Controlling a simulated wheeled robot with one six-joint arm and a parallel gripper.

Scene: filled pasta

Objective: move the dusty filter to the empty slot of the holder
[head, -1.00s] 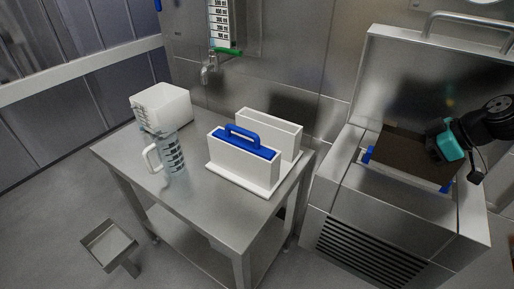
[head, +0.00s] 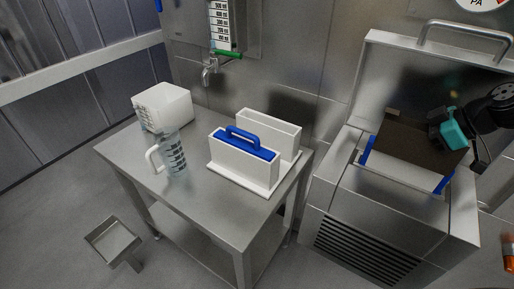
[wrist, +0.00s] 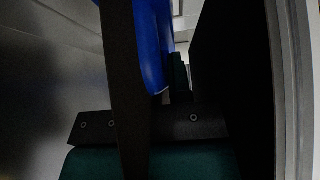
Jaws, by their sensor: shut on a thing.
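The dusty filter (head: 412,142), a dark brown panel, is in my gripper (head: 443,137) above the opening of the steel machine at the right. My gripper is shut on it near the panel's right side. In the wrist view a blue bar (wrist: 152,45), apparently its handle, lies by the dark fingers; the exact grip is hard to see. The white holder (head: 241,177) stands on the steel table. Its front slot has a filter with a blue handle (head: 243,138); its rear slot (head: 270,124) looks empty.
The machine (head: 375,222) has its lid (head: 428,82) raised behind the filter. Blue strips (head: 366,151) stand at its opening. A white box (head: 163,107) and a clear measuring jug (head: 173,155) are on the table's left side. A gap separates table (head: 205,205) and machine.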

